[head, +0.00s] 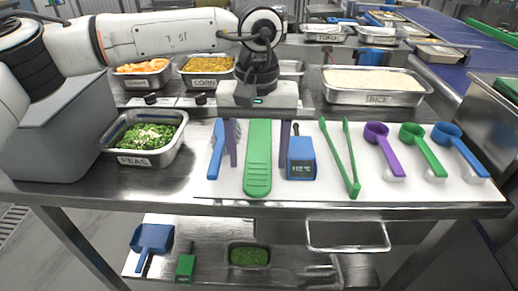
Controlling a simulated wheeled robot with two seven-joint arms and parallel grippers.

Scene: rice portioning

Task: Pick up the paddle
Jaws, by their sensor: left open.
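A long green paddle (258,160) lies flat on the white mat (340,192) on the steel table, with its length running front to back. My right gripper is not in view. The steel rice tray (375,98), labelled RICE, stands at the back right.
A blue thermometer (301,170), green tongs (341,160) and purple, green and blue scoops lie right. A peas tray (178,125) stands left. A lower shelf holds more items.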

